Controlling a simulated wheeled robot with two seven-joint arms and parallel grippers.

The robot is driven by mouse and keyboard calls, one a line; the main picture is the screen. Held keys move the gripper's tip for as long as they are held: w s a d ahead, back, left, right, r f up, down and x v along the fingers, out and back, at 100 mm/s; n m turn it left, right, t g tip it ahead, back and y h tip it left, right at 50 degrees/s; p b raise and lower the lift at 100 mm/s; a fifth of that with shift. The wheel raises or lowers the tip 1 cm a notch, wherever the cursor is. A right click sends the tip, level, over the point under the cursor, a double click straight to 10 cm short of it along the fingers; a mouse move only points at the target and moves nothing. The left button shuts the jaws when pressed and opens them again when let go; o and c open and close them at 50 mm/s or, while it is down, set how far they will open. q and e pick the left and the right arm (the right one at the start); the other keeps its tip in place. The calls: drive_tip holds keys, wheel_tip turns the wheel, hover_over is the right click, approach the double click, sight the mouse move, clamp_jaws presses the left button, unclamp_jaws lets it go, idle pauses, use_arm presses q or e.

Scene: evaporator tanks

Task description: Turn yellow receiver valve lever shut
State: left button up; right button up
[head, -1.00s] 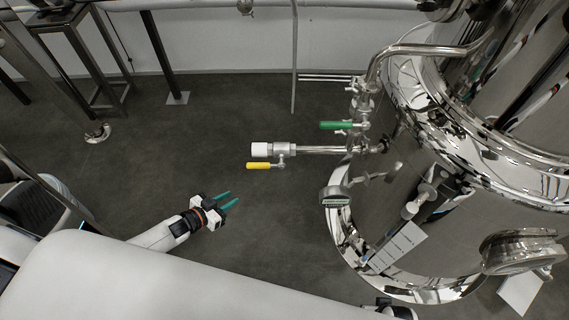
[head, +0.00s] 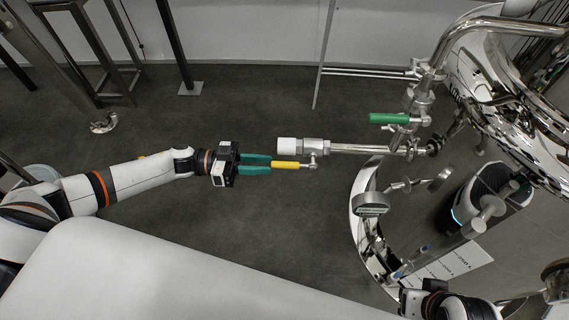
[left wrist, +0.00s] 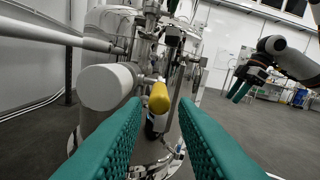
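The yellow lever (head: 286,165) sits on a valve (head: 313,147) on a horizontal steel pipe with a white end cap (head: 287,146). In the head view my left gripper (head: 270,164) points right, its teal fingertips at the lever's free end. In the left wrist view the yellow lever (left wrist: 159,98) shows end-on between the tips of my open left gripper (left wrist: 160,112), with gaps beside it. My right gripper (left wrist: 240,90) shows small at the right of the left wrist view, away from the valve; its opening is unclear.
A green lever (head: 390,118) is on the piping above and right of the yellow one. The shiny steel tank (head: 535,130) fills the right side. Floor around my left gripper is clear.

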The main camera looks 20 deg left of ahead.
sight(296, 166)
use_arm(q)
drive_tip(key=x, duration=0.6)
drive_tip(key=shift+f, duration=0.1)
drive_tip(key=shift+c, duration=0.4)
clamp_jaws()
